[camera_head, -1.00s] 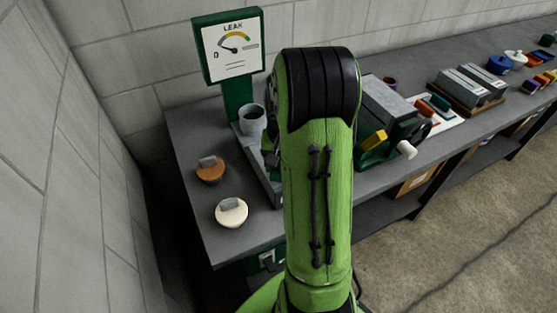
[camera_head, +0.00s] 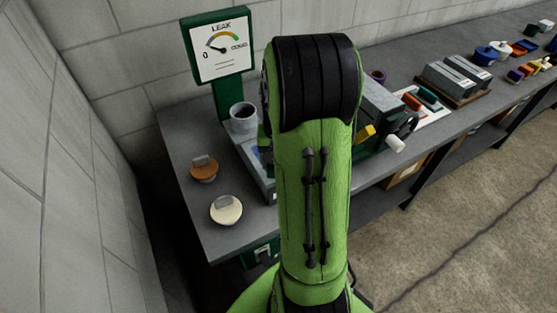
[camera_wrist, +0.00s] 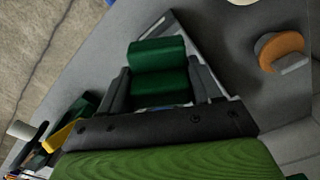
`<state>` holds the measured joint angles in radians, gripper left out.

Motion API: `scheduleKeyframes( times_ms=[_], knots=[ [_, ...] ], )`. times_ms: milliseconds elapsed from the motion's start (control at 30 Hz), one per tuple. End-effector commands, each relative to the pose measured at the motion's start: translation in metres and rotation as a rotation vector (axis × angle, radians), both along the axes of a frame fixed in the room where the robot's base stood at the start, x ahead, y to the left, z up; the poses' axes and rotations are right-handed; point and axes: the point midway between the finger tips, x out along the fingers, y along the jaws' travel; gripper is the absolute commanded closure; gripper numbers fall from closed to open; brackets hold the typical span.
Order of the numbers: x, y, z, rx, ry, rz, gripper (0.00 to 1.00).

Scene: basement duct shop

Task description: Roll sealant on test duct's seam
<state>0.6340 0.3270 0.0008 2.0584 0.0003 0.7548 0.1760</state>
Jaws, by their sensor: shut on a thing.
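In the wrist view my gripper (camera_wrist: 162,85) is shut on a green, rounded tool (camera_wrist: 157,54), which looks like the roller. A grey finger stands on each side of it. Beneath it lies a grey piece with pale straight edges (camera_wrist: 157,22), probably the test duct; the tool and fingers hide most of it, and I cannot tell whether they touch. In the head view my arm hides the gripper and most of this grey piece (camera_head: 258,178), which shows a blue patch. No seam shows clearly.
A green LEAK gauge (camera_head: 220,48) stands at the back with a grey cup (camera_head: 243,117) before it. An orange-brown knobbed disc (camera_head: 204,170) and a cream one (camera_head: 226,210) sit left. A cranked machine (camera_head: 378,110) stands right. The bench's front left (camera_head: 225,245) is clear.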

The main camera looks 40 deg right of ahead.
Motion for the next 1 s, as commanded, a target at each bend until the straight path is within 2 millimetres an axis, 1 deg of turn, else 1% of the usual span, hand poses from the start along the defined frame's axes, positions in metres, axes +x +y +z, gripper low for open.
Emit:
scheduleKeyframes(
  times_ms=[33,133,467,733,1000],
  knots=[
    [0.000,0.000,0.011,-0.001,-0.001,0.000,0.70],
    [0.000,0.000,0.022,0.000,0.000,0.001,0.70],
    [0.000,0.000,0.023,0.000,0.000,0.000,0.70],
    [0.000,0.000,0.052,-0.001,-0.001,0.000,0.70],
    [0.000,0.000,0.050,0.000,0.000,0.000,0.70]
  ],
)
